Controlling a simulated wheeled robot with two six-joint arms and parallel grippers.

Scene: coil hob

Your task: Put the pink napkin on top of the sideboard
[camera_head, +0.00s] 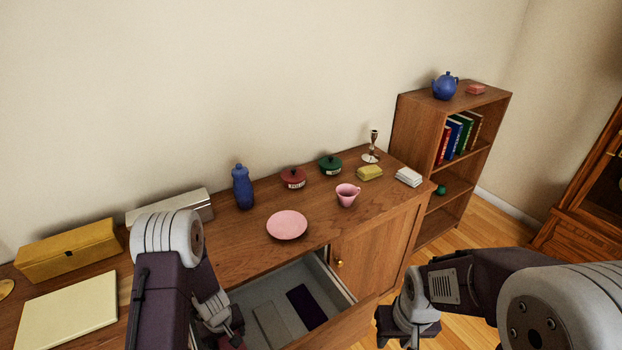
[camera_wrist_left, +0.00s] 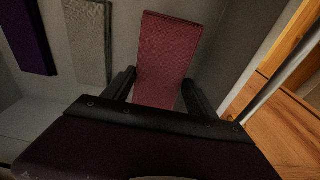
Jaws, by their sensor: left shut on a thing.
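The pink napkin (camera_wrist_left: 168,48), a folded dark-pink strip, is between the two fingers of my left gripper (camera_wrist_left: 160,92) in the left wrist view. The gripper is shut on it, inside or just above the open drawer. In the head view my left gripper (camera_head: 236,322) is over the drawer's left part, and only a sliver of the napkin shows beneath it. The wooden sideboard (camera_head: 245,262) runs along the wall, its top carrying several objects. My right gripper (camera_head: 408,338) is right of the drawer in the head view; its fingers are not clear.
The open drawer (camera_head: 338,283) holds a dark purple folded cloth (camera_head: 306,306) and a grey one (camera_head: 271,324). On the top are a pink plate (camera_head: 287,225), pink cup (camera_head: 347,195), blue bottle (camera_head: 242,187) and white napkins (camera_head: 408,177). Bare wood lies left of the plate.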

